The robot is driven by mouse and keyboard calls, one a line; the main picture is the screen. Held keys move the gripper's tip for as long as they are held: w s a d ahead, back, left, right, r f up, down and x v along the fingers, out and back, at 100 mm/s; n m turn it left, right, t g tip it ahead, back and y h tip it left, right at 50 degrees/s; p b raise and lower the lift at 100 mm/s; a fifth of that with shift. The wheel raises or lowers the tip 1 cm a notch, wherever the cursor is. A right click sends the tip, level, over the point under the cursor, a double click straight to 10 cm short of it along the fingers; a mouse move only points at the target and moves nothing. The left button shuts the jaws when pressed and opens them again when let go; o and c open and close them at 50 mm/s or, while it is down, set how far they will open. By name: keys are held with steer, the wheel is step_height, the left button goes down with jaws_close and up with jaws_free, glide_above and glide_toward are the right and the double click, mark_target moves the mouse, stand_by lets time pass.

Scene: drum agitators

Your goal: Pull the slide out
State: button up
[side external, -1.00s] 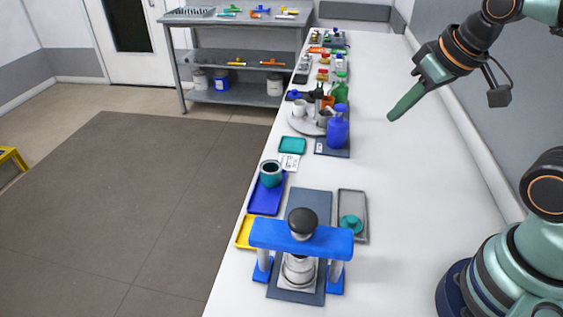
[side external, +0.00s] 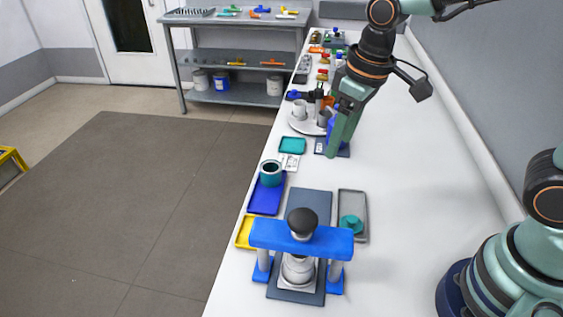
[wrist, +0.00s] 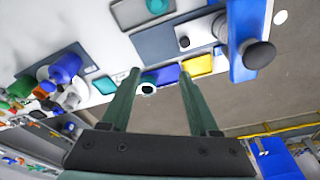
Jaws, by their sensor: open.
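A blue press frame (side external: 275,235) with a black round knob (side external: 302,222) stands on a dark mat (side external: 313,203) at the near end of the bench. A pale metal stepped body (side external: 298,270) sits under its crossbar. I cannot tell for sure which part is the slide. In the wrist view the frame (wrist: 236,40) and knob (wrist: 258,54) are at upper right, with a pale metal part (wrist: 200,32) beside them. My gripper (side external: 332,150) is open and empty above the bench, well behind the press. In the wrist view its fingers (wrist: 159,74) are apart.
A grey tray (side external: 362,228) with a teal knobbed part (side external: 350,223) lies right of the mat. Left are a yellow tray (side external: 244,236) and a blue tray (side external: 264,205) with a teal cup (side external: 271,172). A blue bottle (side external: 332,127) is behind my gripper. Bench to the right is clear.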

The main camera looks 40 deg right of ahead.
steer(key=a+f+n+g, duration=0.2)
steer(key=a+f, duration=0.3)
steer(key=a, duration=0.1)
steer(key=shift+h, duration=0.3)
steer(key=f, duration=1.2)
steer(key=shift+w+a+f, duration=0.1)
steer(key=shift+w+f, duration=0.1)
steer(key=shift+w, duration=0.05)
jaws_close()
stand_by(0.5)
